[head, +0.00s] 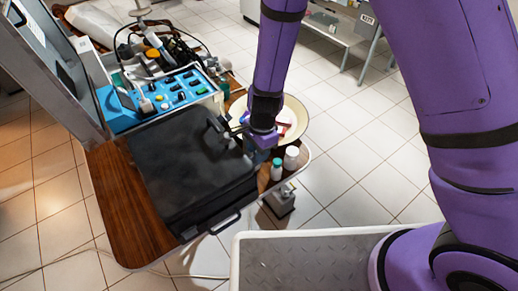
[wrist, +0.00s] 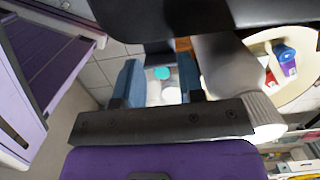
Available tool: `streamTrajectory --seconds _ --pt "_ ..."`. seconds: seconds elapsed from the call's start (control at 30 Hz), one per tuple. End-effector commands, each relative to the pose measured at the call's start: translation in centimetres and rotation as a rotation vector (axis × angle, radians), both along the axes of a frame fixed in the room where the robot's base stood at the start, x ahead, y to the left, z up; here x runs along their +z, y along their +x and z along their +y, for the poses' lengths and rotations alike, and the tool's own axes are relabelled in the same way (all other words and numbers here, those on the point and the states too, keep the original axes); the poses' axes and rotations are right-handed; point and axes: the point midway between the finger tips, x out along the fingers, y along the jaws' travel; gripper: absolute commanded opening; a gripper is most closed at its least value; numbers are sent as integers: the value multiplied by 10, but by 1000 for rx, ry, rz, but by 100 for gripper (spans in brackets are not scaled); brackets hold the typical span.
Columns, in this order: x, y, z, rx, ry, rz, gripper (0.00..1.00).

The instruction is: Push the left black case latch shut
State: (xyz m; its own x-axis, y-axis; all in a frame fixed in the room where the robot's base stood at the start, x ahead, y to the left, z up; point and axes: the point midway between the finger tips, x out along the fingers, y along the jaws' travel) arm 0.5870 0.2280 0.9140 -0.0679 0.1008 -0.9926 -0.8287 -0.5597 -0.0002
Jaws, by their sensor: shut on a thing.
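The black case (head: 185,165) lies closed on the wooden tabletop in the head view. Its dark side also fills the top of the wrist view (wrist: 150,18). My gripper (head: 262,143) is at the case's right edge, beside a dark upright part (head: 217,130) on the lid. In the wrist view the blue fingers of my gripper (wrist: 160,80) stand apart, with their tips against or close to the black case. Which part they hold is hidden. The left latch cannot be made out in either view.
Two small bottles (head: 283,163) stand right of the case, close under my gripper. A round cream basin (head: 297,112) is behind it. A blue control box (head: 165,97) and clutter lie behind the case. A carrying handle (head: 225,223) sticks out at the front.

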Motion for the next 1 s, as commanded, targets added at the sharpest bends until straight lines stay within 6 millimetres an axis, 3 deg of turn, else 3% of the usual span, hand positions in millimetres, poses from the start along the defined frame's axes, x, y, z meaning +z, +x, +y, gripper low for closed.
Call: streamTrajectory --seconds 0.47,0.5,0.6,1.0 --pt "0 1 0 -1 -6 -6 0" --pt "0 1 0 -1 -6 -6 40" --pt "0 1 0 -1 -6 -5 62" --pt "7 0 0 1 -5 -6 62"
